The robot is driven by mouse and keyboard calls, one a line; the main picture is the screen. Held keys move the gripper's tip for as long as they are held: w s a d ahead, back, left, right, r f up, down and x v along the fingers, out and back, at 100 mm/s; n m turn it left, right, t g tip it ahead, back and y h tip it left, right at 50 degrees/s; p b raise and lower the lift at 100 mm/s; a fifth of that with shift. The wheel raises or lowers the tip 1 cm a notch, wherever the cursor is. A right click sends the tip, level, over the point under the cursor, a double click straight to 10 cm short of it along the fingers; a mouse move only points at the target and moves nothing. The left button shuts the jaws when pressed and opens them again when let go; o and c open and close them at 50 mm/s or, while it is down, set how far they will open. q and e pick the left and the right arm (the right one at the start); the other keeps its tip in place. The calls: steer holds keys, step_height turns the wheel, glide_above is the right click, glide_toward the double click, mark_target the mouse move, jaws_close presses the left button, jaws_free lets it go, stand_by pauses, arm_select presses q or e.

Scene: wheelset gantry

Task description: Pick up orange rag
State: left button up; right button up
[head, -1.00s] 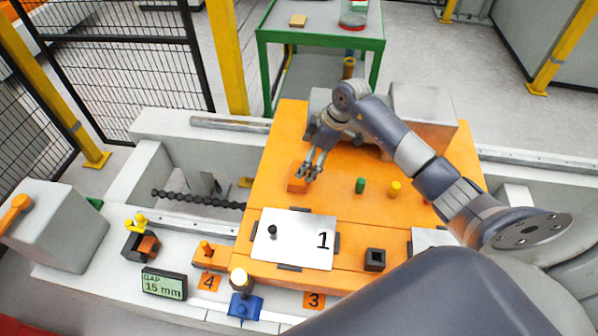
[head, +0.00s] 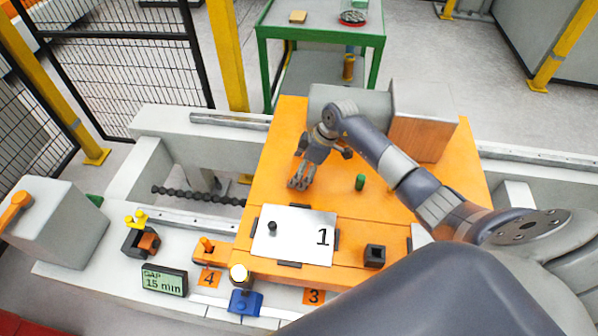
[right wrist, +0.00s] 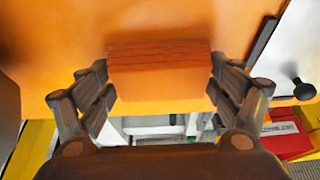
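The orange rag (right wrist: 160,68) looks like a folded, layered orange block in the right wrist view, lying on the orange table top (head: 272,185). My right gripper (right wrist: 159,84) has its fingers spread, one on each side of the rag. The finger pads are close to its left and right edges; I cannot tell whether they touch. In the head view my right gripper (head: 300,184) points down at the table behind the white plate marked 1, and I cannot make out the rag there. My left gripper is not in view.
The white plate (head: 290,244) with a black knob lies in front of the gripper. A green cylinder (head: 360,182) stands to the right, and a black square block (head: 375,256) nearer. A grey box (head: 335,104) stands behind. My arm covers the table's right part.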

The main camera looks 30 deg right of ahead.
mark_target(295, 168)
steer(key=shift+c, duration=1.3)
steer(key=shift+r, duration=0.6)
step_height(295, 168, up, 3)
steer(key=shift+f, duration=0.15)
steer(key=s+a, duration=0.2)
steer(key=s, duration=0.2)
steer(key=s+a, duration=0.2)
steer(key=s, duration=0.3)
steer(key=s+a+r, duration=0.1)
steer(key=s+a, duration=0.2)
steer(key=s, duration=0.2)
steer(key=shift+s, duration=0.15)
steer(key=shift+o, duration=1.1)
steer(key=shift+r, duration=0.1)
